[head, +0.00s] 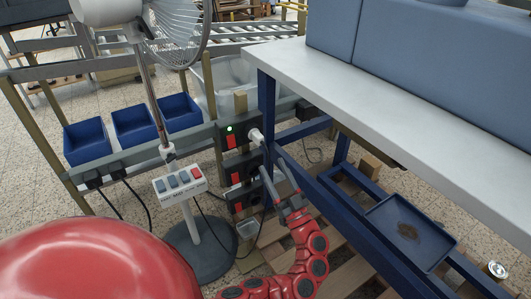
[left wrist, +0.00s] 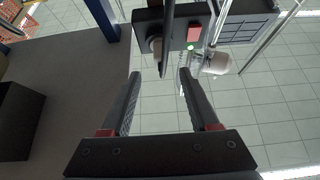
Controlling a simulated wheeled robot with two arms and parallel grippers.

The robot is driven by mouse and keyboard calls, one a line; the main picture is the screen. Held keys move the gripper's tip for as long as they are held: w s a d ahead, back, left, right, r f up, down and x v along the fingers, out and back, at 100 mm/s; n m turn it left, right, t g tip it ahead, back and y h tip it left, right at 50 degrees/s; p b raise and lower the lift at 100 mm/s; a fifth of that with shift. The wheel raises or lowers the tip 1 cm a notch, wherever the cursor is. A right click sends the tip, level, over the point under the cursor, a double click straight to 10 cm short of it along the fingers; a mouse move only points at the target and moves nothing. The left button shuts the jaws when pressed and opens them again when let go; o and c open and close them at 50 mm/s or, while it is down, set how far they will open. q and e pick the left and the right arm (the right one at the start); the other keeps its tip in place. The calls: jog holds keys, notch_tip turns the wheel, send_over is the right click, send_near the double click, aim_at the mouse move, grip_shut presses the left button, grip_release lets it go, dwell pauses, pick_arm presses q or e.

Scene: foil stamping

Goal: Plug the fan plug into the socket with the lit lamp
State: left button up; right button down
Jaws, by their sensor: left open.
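The top socket box (head: 236,135) has a lit green lamp (head: 231,129) and a red switch; the lamp also shows in the left wrist view (left wrist: 190,47). A white plug (head: 256,136) sits at that box's right side, and a white plug-like piece (left wrist: 215,64) shows in the left wrist view. I cannot tell which plug is the fan's. The fan (head: 178,30) stands at the upper left. My left gripper (head: 273,168) is open, its fingers beside the lower boxes, with nothing visibly held.
The workbench (head: 400,85) with its blue frame is close on the right. Blue bins (head: 86,141) hang on the left rail above black plugs (head: 93,180). The fan's control panel (head: 180,184) stands left of the gripper. A wooden pallet (head: 335,270) lies below.

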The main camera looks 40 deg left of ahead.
pick_arm(q)
jog(key=v, duration=0.9)
jog(key=shift+w, duration=0.1)
